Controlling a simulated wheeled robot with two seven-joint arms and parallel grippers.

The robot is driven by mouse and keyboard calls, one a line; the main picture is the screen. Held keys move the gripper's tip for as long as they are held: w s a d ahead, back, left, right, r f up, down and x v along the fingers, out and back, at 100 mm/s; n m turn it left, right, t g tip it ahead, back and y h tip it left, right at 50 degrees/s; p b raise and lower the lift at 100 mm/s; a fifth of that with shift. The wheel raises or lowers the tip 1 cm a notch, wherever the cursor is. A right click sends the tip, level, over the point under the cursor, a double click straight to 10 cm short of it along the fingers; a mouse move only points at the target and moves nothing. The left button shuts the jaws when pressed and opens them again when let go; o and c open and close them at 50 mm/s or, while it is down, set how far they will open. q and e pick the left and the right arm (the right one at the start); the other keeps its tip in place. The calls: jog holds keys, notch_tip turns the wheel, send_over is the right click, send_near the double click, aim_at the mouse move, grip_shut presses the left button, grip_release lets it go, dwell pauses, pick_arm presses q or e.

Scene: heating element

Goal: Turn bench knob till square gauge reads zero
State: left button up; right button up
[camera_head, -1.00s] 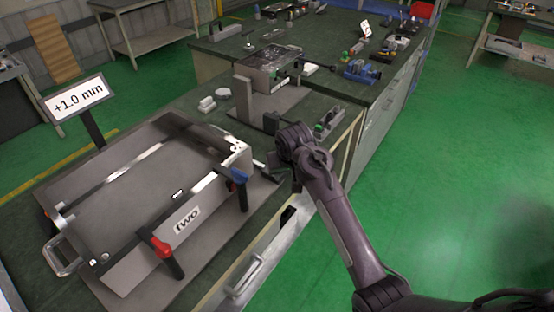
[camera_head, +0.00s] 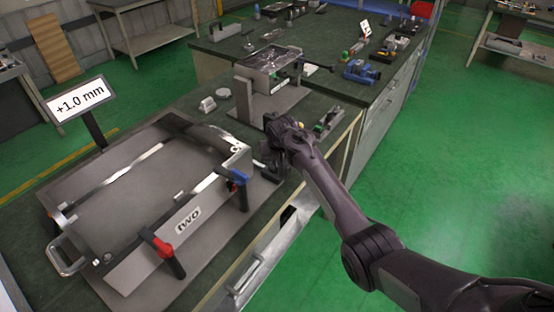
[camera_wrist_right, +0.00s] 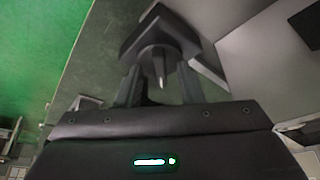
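The square gauge (camera_head: 77,100) stands on a post at the left and reads "+1.0 mm". Below it is a grey metal bench fixture (camera_head: 120,205) with a plate marked "two". My right gripper (camera_head: 268,160) is low at the fixture's right end. In the right wrist view a dark block with a pale-tipped cone (camera_wrist_right: 158,62) is at the fingertips; it may be the bench knob. The fingers of the right gripper (camera_wrist_right: 160,88) are apart on either side of the cone. Whether they grip the block is unclear. My left gripper is out of view.
A red-topped clamp (camera_head: 162,247) and a blue-topped clamp (camera_head: 238,180) stand along the fixture's front. A grey stand (camera_head: 268,105) is behind my gripper. A blue vise (camera_head: 362,71) and small tools are on the far bench. The green floor at right is clear.

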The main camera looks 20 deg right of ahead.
grip_shut()
dwell(0.5)
jog(key=shift+a+m+h+p, duration=0.15)
jog(key=shift+m+h+p, duration=0.25)
jog(key=shift+m, duration=0.7)
jog(key=shift+w+a+m+g+h, duration=0.15)
jog(key=shift+m+h, duration=0.2)
jog(key=shift+m, duration=0.45)
jog(key=shift+d+m+g+h, duration=0.15)
jog(key=shift+m+h, duration=0.2)
jog(key=shift+m, duration=0.45)
jog(key=shift+a, duration=0.1)
grip_release()
